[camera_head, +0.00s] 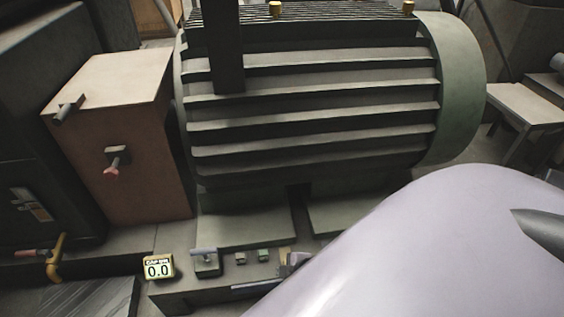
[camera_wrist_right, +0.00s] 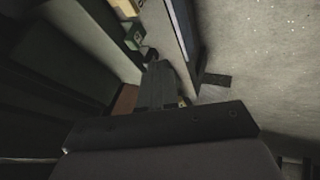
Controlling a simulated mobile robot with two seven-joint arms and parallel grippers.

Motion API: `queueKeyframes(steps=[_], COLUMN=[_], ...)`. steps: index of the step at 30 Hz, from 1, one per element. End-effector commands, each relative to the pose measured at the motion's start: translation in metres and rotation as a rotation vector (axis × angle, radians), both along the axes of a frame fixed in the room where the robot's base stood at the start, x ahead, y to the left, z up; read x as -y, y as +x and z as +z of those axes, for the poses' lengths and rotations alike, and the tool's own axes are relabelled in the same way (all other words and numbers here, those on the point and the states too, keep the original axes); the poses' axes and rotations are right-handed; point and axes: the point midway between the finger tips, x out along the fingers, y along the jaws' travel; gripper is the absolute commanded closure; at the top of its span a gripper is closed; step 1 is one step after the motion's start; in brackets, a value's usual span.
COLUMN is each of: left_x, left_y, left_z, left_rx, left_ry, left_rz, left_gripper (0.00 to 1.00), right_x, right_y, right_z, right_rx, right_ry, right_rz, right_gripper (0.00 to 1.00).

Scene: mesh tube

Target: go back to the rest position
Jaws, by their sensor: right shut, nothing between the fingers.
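My right gripper (camera_wrist_right: 158,72) shows in the right wrist view, its dark fingers closed together with nothing between them. They point toward a narrow ledge with small blocks on it. In the head view my pale right arm covers the lower right and hides most of the right gripper. My left gripper is in neither view.
A large ribbed green motor (camera_head: 310,120) fills the middle of the head view. A brown box (camera_head: 125,150) with a red-tipped knob stands at its left.

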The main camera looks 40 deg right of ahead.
Motion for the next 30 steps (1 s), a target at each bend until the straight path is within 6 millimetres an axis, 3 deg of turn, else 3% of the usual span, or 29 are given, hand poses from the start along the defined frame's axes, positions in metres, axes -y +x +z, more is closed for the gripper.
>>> queueKeyframes(steps=[13,17,20,30], left_x=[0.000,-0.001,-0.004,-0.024], left_y=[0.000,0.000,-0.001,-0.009], left_z=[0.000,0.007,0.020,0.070], left_rx=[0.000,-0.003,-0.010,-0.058], left_ry=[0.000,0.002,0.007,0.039], left_rz=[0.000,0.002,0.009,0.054], left_gripper=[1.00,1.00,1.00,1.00], right_x=[0.000,-0.004,-0.013,-0.056], right_y=[0.000,-0.002,-0.008,-0.036], right_z=[0.000,0.011,0.035,0.156], right_rx=[0.000,0.004,0.014,0.072], right_ry=[0.000,0.013,0.048,0.248], right_rz=[0.000,-0.007,-0.028,-0.172], right_gripper=[1.00,1.00,1.00,1.00])
